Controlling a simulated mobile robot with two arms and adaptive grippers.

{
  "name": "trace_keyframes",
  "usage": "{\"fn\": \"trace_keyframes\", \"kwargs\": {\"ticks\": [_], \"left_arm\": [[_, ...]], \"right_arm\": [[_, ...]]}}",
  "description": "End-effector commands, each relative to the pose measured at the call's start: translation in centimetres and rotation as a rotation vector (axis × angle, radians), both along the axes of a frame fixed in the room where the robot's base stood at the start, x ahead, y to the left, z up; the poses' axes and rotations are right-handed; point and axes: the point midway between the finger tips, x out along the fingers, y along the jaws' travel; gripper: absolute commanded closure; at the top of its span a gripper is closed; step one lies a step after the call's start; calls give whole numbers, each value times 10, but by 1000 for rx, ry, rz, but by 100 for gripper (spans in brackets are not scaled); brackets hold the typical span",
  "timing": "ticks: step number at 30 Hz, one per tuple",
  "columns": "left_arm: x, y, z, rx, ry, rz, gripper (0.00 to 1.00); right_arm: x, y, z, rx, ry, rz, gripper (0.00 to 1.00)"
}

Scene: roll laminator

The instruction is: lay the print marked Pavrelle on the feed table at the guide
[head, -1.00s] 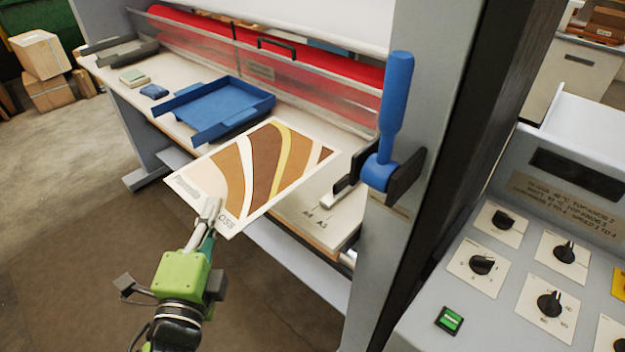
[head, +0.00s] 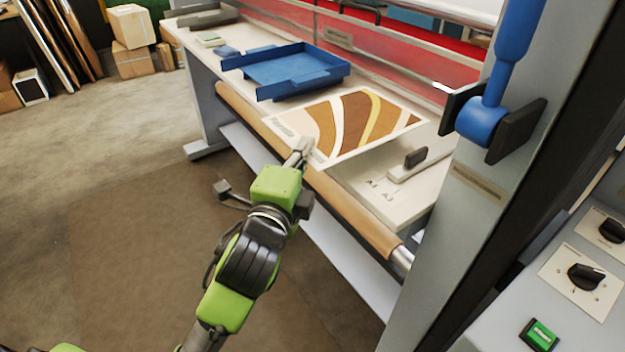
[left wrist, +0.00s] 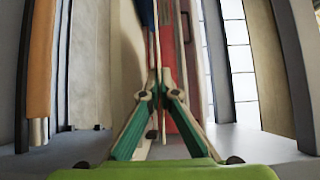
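The print (head: 345,122), cream with brown, tan and yellow curved bands, lies level over the feed table (head: 360,185); its lettering is too small to read. My left gripper (head: 303,150) is at the print's near edge, shut on it. In the left wrist view the fingers (left wrist: 158,80) meet on a thin sheet seen edge-on. I cannot tell whether the whole print touches the table. My right gripper is out of view.
A blue tray (head: 290,72) stands on the table behind and left of the print. The red roller (head: 400,45) runs behind a clear shield. A blue lever (head: 490,110) is on the grey side frame at right. Bare table lies right of the print.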

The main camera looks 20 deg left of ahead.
Motion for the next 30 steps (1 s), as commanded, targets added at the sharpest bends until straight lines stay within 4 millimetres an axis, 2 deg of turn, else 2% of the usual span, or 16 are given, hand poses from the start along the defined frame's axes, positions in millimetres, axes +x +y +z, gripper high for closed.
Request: {"fn": "trace_keyframes", "kwargs": {"ticks": [3, 6, 10, 17, 29, 30], "left_arm": [[15, -3, -17, -3, -2, 0, 100], [22, -4, -25, -2, -5, 0, 100], [28, -6, -32, -2, -5, 0, 100], [30, -6, -63, -3, -4, 0, 100], [30, -6, -68, -1, -6, -1, 100], [30, -6, -68, -1, -5, -1, 91]], "right_arm": [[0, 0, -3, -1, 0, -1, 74], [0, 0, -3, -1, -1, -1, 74], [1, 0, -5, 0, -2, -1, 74], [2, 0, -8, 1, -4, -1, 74], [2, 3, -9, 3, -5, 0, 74], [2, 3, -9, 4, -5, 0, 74]]}}
